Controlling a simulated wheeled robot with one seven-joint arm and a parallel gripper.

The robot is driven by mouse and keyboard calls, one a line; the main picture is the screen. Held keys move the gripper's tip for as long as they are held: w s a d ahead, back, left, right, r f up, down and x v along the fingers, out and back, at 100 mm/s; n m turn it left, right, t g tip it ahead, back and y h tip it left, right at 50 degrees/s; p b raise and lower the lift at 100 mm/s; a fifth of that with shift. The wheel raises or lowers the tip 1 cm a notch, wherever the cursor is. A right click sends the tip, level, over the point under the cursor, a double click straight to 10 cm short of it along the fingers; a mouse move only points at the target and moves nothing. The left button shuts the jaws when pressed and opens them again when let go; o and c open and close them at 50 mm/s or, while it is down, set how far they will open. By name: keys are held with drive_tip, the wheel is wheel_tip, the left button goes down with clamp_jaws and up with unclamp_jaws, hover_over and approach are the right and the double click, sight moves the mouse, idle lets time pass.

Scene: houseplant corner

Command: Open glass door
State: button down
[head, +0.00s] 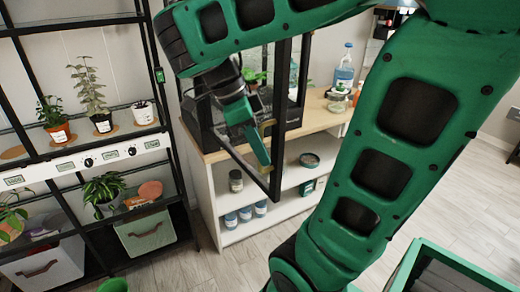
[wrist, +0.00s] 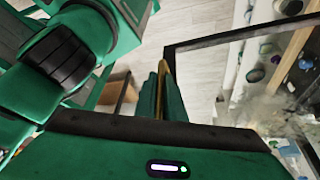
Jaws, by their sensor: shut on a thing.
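The glass door (head: 279,160) is a clear pane in a thin black frame on the plant cabinet. It stands swung out from the cabinet front, its lower corner hanging past the wooden top. In the wrist view its black frame (wrist: 240,36) runs to the upper right. My gripper (head: 262,146) is at the door's free edge, shut on the brass-coloured door handle (head: 268,124). In the wrist view my gripper (wrist: 165,98) shows its green fingers on both sides of the handle (wrist: 168,62). My arm hides part of the cabinet.
The glass cabinet stands on a white shelf unit with a wooden top (head: 318,122), holding jars and tins. A bottle (head: 345,70) stands to its right. A black plant rack (head: 75,150) is at left. A green-framed crate (head: 445,265) is at lower right. Floor in front is clear.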

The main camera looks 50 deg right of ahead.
drive_tip(key=shift+w+r, duration=0.1)
drive_tip(key=c, duration=1.8)
unclamp_jaws()
drive_tip(key=shift+c, duration=0.2)
drive_tip(key=v, duration=0.7)
drive_tip(key=shift+r, duration=0.15)
